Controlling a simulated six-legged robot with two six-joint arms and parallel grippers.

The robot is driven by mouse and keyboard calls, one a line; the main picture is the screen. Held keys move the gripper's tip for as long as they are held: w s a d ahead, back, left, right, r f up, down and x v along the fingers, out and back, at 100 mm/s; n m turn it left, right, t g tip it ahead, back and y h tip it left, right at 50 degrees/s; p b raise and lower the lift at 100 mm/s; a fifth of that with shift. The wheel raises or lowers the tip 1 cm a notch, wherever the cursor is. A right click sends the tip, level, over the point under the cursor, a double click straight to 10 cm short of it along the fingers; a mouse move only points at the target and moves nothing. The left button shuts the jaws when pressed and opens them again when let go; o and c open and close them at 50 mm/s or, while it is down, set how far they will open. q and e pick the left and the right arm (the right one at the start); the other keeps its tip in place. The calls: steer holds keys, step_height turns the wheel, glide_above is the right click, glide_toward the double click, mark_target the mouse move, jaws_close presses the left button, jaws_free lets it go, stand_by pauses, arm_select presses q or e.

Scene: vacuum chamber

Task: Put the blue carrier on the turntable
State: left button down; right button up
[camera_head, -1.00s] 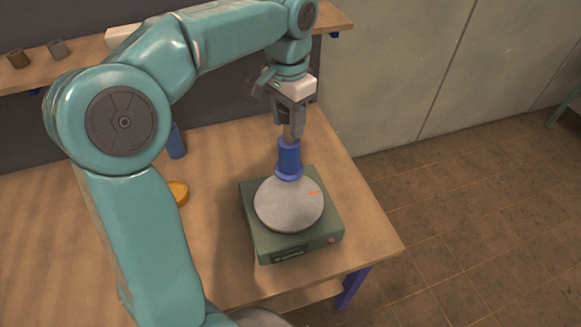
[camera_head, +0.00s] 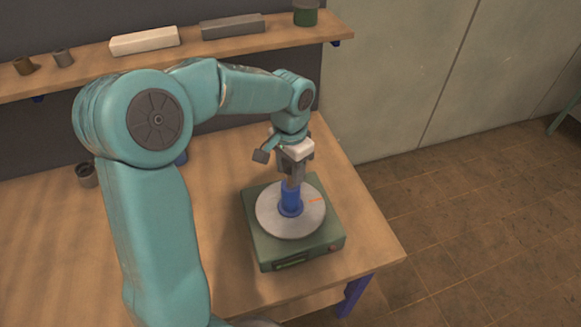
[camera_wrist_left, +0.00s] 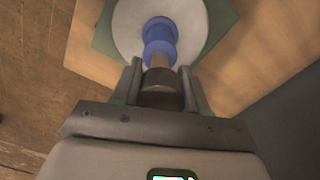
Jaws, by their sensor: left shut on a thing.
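The blue carrier (camera_head: 291,200) is a blue spool-like piece, upright over the middle of the turntable's round grey plate (camera_head: 308,218). The turntable has a green square base (camera_head: 290,252) and an orange mark on its plate. My left gripper (camera_head: 294,180) comes down from above and is shut on the carrier's upper part. In the left wrist view the carrier (camera_wrist_left: 160,40) shows beyond the fingers, with a dark cylindrical part between them. I cannot tell whether the carrier's bottom touches the plate. My right gripper is not in view.
The turntable stands near the right front corner of the wooden table (camera_head: 250,290). A shelf (camera_head: 190,58) with several items runs along the back.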

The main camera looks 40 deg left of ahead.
arm_select(q)
steer(key=c, duration=1)
jaws_free()
steer(key=shift+f, duration=0.2)
steer(key=o, duration=0.4)
steer(key=shift+r, duration=0.1)
steer(key=shift+r, duration=0.25)
step_height(320, 180, up, 11)
steer(key=shift+f, duration=0.1)
steer(key=shift+r, duration=0.5)
